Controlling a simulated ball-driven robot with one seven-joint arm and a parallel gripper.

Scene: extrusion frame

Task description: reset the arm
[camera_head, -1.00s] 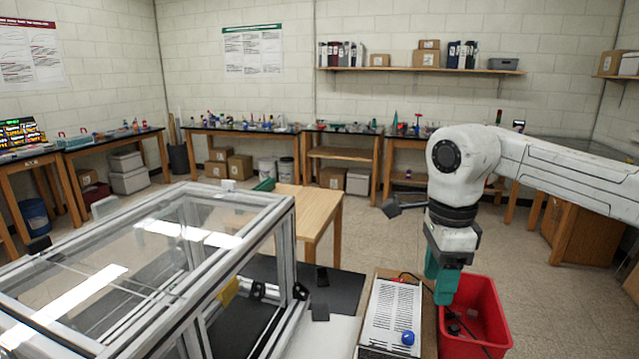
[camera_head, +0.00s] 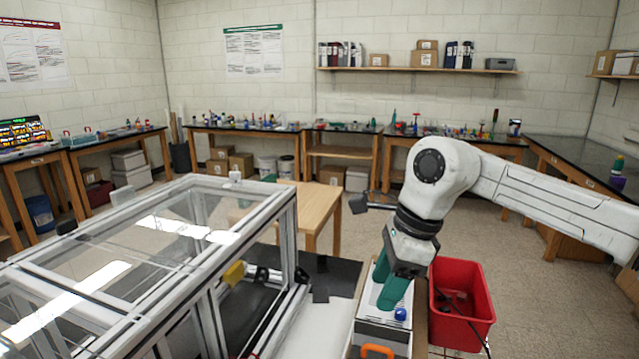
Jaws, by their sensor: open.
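My gripper (camera_head: 388,290) has two green fingers, spread apart, pointing down and slightly left. It is over the white slotted box (camera_head: 380,322) and hides part of its top. I see nothing between the fingers. A small blue round thing (camera_head: 400,314) sits on the box, just below and right of the fingertips in the picture. Whether the fingers touch the box or the blue thing I cannot tell. My arm comes in from the right.
The aluminium extrusion frame (camera_head: 203,297) with clear panels fills the left front. A red bin (camera_head: 478,338) with a dark cable in it stands right of the box. A wooden table (camera_head: 317,205) is behind. Open floor (camera_head: 560,310) lies to the right.

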